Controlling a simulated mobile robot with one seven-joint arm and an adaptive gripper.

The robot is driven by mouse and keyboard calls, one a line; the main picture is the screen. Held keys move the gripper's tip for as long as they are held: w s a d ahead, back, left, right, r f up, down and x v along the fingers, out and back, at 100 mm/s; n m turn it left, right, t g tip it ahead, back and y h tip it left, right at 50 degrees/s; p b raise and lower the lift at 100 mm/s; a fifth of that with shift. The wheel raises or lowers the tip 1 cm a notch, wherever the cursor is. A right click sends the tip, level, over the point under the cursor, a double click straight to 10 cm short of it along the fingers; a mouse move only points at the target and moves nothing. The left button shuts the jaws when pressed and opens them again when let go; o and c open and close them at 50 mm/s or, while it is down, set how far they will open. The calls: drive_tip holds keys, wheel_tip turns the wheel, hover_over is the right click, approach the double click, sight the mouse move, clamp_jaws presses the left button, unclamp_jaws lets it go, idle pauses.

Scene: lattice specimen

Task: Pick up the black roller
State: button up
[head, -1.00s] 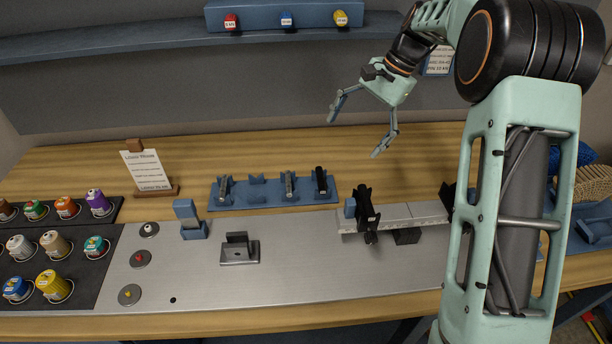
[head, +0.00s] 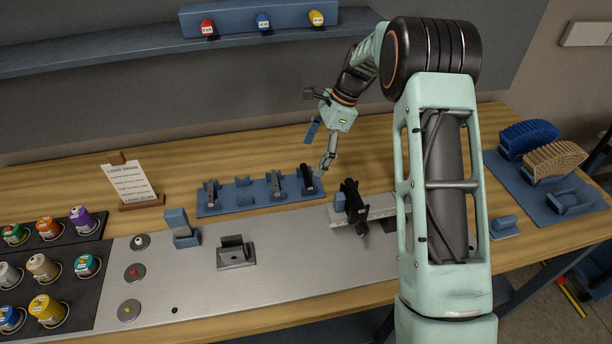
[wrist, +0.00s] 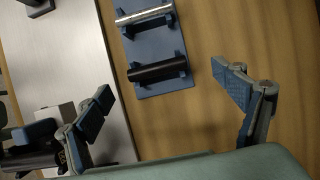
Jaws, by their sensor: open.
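The black roller (head: 307,180) lies in the rightmost cradle of the blue rack (head: 232,207) on the wooden table. In the wrist view the black roller (wrist: 158,70) rests across its blue cradle, ahead of and between the spread fingers. A silver roller (head: 276,183) lies to its left in the rack, and it shows above the black one in the wrist view (wrist: 144,15). My gripper (head: 319,148) is open and empty, above and behind the rack's right end. Its fingers (wrist: 164,86) stand wide apart in the wrist view, not touching the roller.
A black fixture (head: 353,205) stands on the metal plate (head: 290,255), near the rack's right end. A small sign (head: 132,184) stands left of the rack. Coloured spools fill a dark tray (head: 75,308) at the left. Bare wood lies behind the rack.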

sight(306, 174)
drive_tip(key=x, duration=0.3)
drive_tip(key=p+x, duration=0.1)
drive_tip(key=x, duration=0.1)
drive_tip(key=shift+s+d+f, duration=0.2)
drive_tip(key=shift+s+d, duration=0.05)
drive_tip(key=shift+s, duration=0.1)
drive_tip(key=shift+r, duration=0.1)
drive_tip(key=c, duration=1.5)
